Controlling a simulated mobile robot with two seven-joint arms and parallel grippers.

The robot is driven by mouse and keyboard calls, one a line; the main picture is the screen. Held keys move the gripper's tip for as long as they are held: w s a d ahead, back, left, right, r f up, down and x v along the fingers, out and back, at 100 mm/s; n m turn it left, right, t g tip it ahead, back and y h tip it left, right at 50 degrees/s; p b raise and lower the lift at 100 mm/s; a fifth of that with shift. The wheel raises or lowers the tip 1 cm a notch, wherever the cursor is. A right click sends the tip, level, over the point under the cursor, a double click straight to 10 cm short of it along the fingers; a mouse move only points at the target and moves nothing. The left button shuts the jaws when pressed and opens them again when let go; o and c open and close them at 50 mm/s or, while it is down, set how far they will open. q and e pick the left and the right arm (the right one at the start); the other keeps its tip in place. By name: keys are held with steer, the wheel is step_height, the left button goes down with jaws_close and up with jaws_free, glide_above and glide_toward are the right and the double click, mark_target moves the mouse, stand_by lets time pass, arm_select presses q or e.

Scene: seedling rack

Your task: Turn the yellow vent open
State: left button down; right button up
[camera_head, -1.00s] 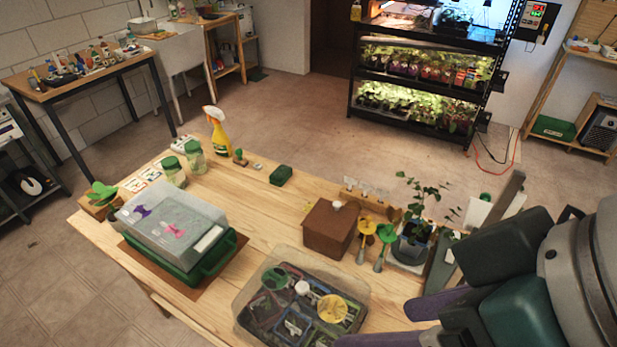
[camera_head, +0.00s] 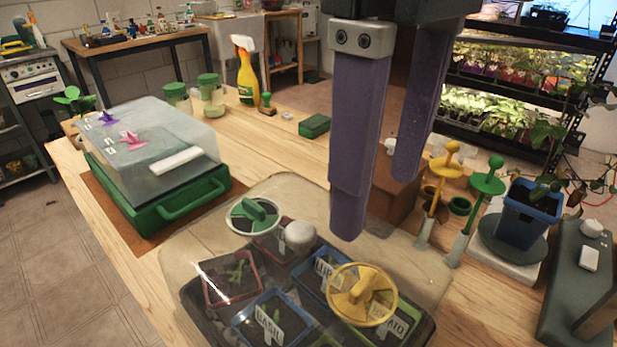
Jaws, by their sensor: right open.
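The yellow vent (camera_head: 362,295) is a round dial with a raised grip bar on the clear lid (camera_head: 190,236) of a propagator tray at the front of the table. A green vent (camera_head: 254,216) and a white knob (camera_head: 299,237) are on the same lid, to its left and behind. My right gripper (camera_head: 378,208) comes down from the top with two purple fingers spread apart and nothing between them. In the picture its tips are above the yellow vent, and they look clear of it. Whether the vent is open or shut I cannot tell. My left gripper is not in view.
A second propagator with a green base (camera_head: 190,204) stands at the left. Yellow (camera_head: 439,185) and green (camera_head: 480,200) tools and a blue plant pot (camera_head: 528,215) stand at the right. The back-middle tabletop is mostly clear.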

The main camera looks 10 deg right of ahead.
mark_target(364, 281)
step_height(364, 281, down, 10)
steer(key=shift+w+d+f+b, duration=0.1)
steer(key=shift+d+b, duration=0.05)
steer(key=shift+b, duration=0.5)
steer(key=shift+c, duration=0.4)
jaws_close()
